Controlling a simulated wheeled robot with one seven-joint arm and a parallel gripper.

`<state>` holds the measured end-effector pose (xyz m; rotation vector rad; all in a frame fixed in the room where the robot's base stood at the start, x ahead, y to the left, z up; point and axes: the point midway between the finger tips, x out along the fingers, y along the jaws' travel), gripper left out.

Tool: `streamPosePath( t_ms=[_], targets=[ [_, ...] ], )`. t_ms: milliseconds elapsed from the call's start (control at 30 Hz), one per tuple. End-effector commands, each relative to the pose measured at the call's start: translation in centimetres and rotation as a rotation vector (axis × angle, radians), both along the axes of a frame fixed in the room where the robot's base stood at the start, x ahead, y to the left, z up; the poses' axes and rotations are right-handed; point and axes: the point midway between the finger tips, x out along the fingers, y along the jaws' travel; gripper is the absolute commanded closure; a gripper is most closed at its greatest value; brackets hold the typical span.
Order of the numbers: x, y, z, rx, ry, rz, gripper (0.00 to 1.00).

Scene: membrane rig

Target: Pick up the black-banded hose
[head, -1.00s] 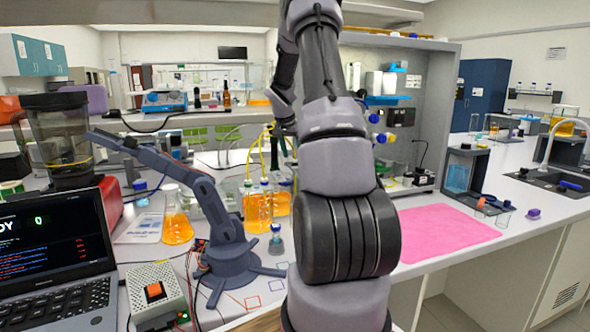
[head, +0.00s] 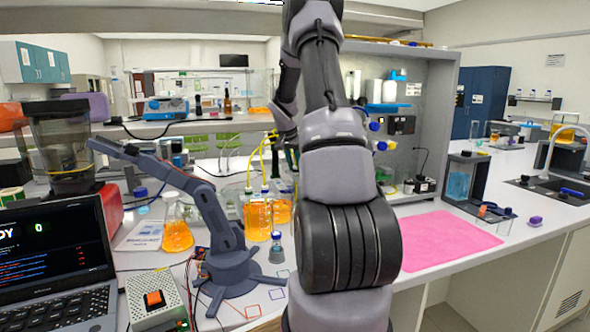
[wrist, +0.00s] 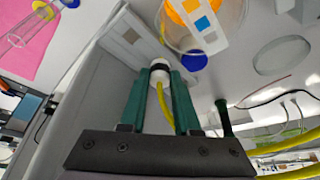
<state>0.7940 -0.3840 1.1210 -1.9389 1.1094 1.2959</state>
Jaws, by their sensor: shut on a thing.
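The black-banded hose (wrist: 160,68) shows in the wrist view as a white end fitting with a dark band and a yellow tube running down from it. My gripper (wrist: 160,78), with two green fingers, is shut on this fitting, one finger on each side. The yellow tube hangs between the fingers toward the palm. In the head view my gripper (head: 290,155) is partly hidden behind my arm, and I cannot make out the band there. Yellow tubing (head: 262,152) shows just left of it, above bottles of orange liquid.
Orange-filled bottles (head: 258,218) and a flask (head: 177,234) stand below and left of my gripper. A small grey robot arm (head: 228,258) stands nearer. A grey cabinet (head: 436,110) rises at the right. A pink mat (head: 450,240) lies clear on the bench.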

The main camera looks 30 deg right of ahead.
Motion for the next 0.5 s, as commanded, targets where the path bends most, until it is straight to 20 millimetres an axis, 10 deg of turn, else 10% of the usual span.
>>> streamPosePath(
  t_ms=[500],
  targets=[
    [0.1, 0.0, 8.6, -0.002, -0.005, 0.000, 1.00]
  ],
)
